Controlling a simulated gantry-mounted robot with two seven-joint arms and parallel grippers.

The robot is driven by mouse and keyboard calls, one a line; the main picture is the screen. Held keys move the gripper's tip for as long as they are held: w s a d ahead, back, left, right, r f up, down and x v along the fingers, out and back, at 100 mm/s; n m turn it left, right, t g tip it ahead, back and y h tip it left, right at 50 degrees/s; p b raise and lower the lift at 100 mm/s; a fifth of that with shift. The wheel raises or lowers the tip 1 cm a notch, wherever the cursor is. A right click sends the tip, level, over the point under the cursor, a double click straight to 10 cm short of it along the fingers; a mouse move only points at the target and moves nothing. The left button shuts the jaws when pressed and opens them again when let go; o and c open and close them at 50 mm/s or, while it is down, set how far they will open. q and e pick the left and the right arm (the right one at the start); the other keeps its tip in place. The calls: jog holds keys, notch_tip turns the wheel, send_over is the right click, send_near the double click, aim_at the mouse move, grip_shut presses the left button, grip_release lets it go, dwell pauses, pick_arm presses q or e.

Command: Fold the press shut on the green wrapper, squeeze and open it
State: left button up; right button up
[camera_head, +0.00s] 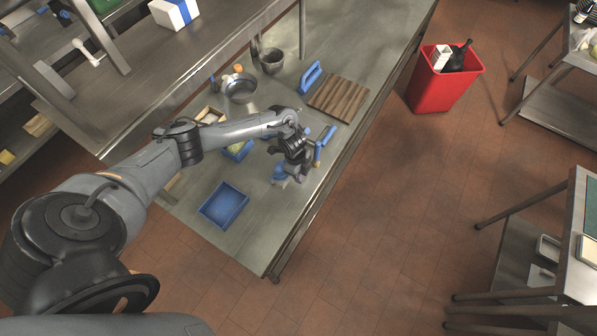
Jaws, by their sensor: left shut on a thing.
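My left arm reaches in from the left over the steel table. Its gripper (295,172) points down near the table's right edge and is shut on a blue part that I take to be the press; the grip itself is mostly hidden by the gripper. A blue bar of the press (325,146) stands up just right of the gripper, and another blue bit shows at its left. The green wrapper cannot be made out; it may be hidden behind the gripper. My right gripper is not in view.
A blue tray (223,205) lies left of the gripper. A wooden board (338,98), a blue-handled tool (310,77), a metal bowl (240,88) and a dark pot (272,61) stand farther back. A shelf (150,70) overhangs the left. A red bin (440,85) stands on the floor.

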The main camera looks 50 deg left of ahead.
pick_arm(q)
jog(key=shift+w+d+f, duration=0.1)
jog(key=shift+d+f, duration=0.15)
jog(key=shift+f, duration=0.25)
jog(key=shift+f, duration=0.15)
jog(key=shift+d+f+b, duration=0.2)
jog(key=shift+f+b, duration=0.4)
jog(key=shift+b, duration=0.15)
jog(key=o, duration=0.9)
jog(key=shift+r, duration=0.15)
